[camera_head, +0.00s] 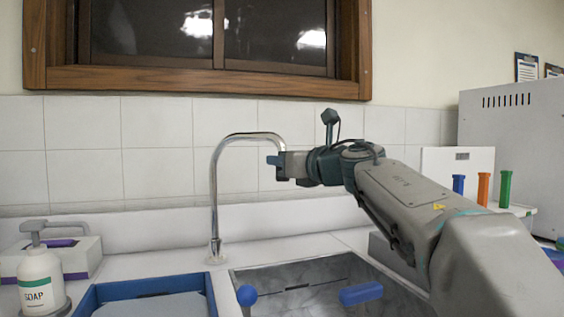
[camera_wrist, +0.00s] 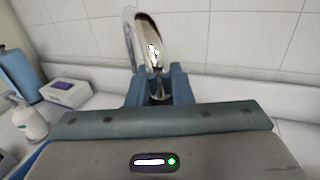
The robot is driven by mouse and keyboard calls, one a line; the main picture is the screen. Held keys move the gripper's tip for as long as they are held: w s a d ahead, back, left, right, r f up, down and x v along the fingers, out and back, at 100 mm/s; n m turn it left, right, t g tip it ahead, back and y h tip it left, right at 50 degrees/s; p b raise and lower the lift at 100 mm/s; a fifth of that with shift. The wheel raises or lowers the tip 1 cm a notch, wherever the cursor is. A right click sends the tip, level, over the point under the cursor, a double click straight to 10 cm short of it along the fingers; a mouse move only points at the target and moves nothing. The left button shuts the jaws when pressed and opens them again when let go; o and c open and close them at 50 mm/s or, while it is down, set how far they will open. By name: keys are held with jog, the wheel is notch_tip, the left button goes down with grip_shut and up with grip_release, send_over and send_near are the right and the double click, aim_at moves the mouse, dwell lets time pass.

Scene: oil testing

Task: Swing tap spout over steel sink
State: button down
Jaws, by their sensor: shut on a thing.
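The chrome tap spout (camera_head: 215,185) rises from the counter behind the sink and arches to the right. Its outlet end is at my gripper (camera_head: 278,160). In the wrist view the shiny spout (camera_wrist: 148,42) comes down between the blue fingers of my gripper (camera_wrist: 159,88), which are shut on it. The steel sink (camera_head: 300,272) lies below, and the spout's end hangs over its left part as seen from the head. My arm hides the sink's right side.
A soap bottle (camera_head: 40,278) and a tissue box (camera_head: 75,256) stand at left. A blue-rimmed tray (camera_head: 85,302) is left of the sink. A rack with coloured tubes (camera_head: 483,188) and a grey machine (camera_head: 515,135) stand at right.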

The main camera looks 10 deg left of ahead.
jog(key=c, duration=1.3)
grip_release()
jog(key=shift+w+d, duration=0.1)
jog(key=shift+w, duration=0.05)
jog(key=v, duration=1.4)
jog(key=shift+p, duration=0.3)
